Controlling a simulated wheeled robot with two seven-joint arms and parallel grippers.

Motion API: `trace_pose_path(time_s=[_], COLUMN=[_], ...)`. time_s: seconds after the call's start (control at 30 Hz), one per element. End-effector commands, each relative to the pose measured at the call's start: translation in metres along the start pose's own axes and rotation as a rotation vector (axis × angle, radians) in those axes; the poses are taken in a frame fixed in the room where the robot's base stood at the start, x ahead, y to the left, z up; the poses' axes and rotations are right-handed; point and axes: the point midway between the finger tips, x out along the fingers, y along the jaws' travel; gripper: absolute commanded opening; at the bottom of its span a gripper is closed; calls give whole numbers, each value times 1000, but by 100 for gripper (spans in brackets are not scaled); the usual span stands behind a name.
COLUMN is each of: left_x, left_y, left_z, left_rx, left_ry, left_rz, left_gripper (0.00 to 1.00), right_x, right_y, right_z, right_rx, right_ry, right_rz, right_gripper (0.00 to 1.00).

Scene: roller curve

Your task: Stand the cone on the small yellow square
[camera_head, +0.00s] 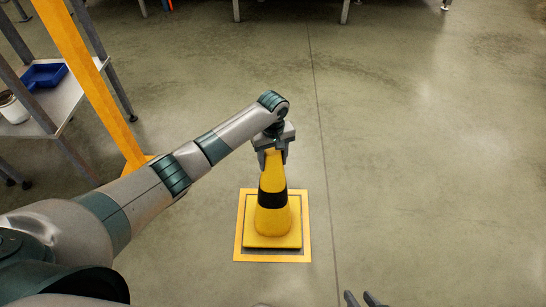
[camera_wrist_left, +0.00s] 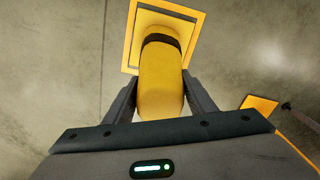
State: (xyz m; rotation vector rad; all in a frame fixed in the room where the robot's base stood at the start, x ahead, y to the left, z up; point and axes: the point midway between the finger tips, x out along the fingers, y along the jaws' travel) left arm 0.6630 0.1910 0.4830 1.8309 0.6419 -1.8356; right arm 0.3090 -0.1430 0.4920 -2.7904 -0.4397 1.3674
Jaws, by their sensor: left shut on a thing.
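The yellow cone (camera_head: 272,217) with a black band is upright over the small yellow square (camera_head: 238,243), a yellow outline on the floor. The cone's square base lies within the outline in the head view; I cannot tell whether it touches the floor. My left gripper (camera_head: 272,153) is shut on the cone's top from above. In the left wrist view the cone (camera_wrist_left: 161,85) stands between the two fingers, and the yellow square (camera_wrist_left: 131,40) shows around its base. My right gripper (camera_head: 362,299) shows only its fingertips at the bottom edge, apart and empty.
A grey shelf (camera_head: 75,92) with a blue bin (camera_head: 43,76) and a white pot (camera_head: 12,107) stands at the left. A yellow post (camera_head: 95,75) rises beside it. Table legs show at the back. The floor at the right is clear.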

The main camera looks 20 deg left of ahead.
Motion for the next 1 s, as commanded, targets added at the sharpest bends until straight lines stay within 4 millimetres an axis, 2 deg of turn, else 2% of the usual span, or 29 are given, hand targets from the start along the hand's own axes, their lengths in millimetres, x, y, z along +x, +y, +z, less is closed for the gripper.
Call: trace_pose_path(time_s=[0.17, 0.57, 0.6, 0.67, 1.0], left_x=[10, 11, 15, 15, 14], left_y=[2, 2, 0, 0, 0], left_z=[-1, -1, 0, 0, 0], left_rx=[1, 0, 0, 0, 0], left_ry=[3, 3, 0, 1, 1], left_rz=[5, 5, 0, 0, 1], left_gripper=[0, 0, 53, 67, 69], right_x=[-1, -2, -2, -1, 0], right_y=[-5, -6, -5, -5, -4], right_z=[-4, -2, -2, -2, -2], right_rx=[4, 3, 2, 1, -1], right_ry=[33, 28, 26, 25, 24], right_rz=[-13, -14, -13, -13, -12], right_gripper=[31, 31, 31, 31, 31])
